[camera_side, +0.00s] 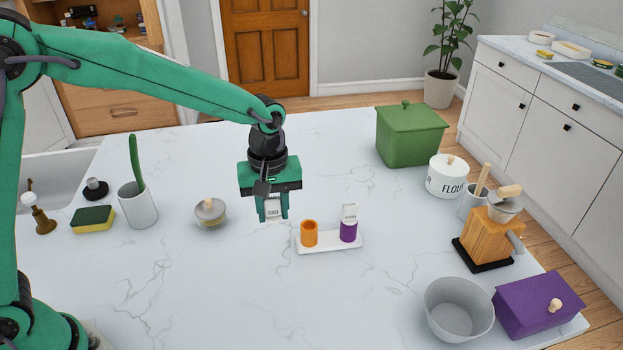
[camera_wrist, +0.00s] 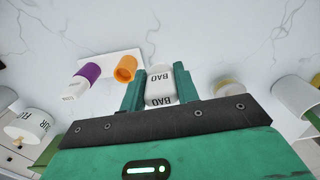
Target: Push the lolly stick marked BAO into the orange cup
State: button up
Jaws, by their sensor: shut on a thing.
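My gripper (camera_side: 272,209) is shut on the white lolly stick marked BAO (camera_side: 272,211), holding it above the table to the left of the orange cup. In the wrist view the stick (camera_wrist: 161,86) sits between the two green fingers (camera_wrist: 160,88), its BAO lettering showing. The orange cup (camera_side: 309,234) stands upright at the left end of a white tray (camera_side: 330,246); nothing shows standing in it. It also appears in the wrist view (camera_wrist: 125,69). A purple cup (camera_side: 348,232) stands at the tray's right end with another white stick (camera_side: 350,211) in it, its marking too small to read.
A small lidded jar (camera_side: 210,214) stands left of my gripper. A green pot (camera_side: 409,135), flour canister (camera_side: 446,176), grinder (camera_side: 488,235), grey bowl (camera_side: 458,310) and purple box (camera_side: 538,304) are at the right. The marble table (camera_side: 240,290) is clear in front.

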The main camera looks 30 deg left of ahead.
jog(key=shift+w, duration=0.15)
jog(key=w+d+r, duration=0.2)
jog(key=w+d, duration=0.2)
jog(key=w, duration=0.2)
jog(key=shift+w+r+m, duration=0.2)
jog(key=shift+w+m, duration=0.1)
jog(key=shift+f, duration=0.2)
dwell(0.3)
jog(key=shift+f, duration=2.7)
jog(key=shift+f, duration=1.2)
jog(key=o, duration=1)
jog(key=shift+r, duration=0.15)
jog(key=shift+r, duration=3.75)
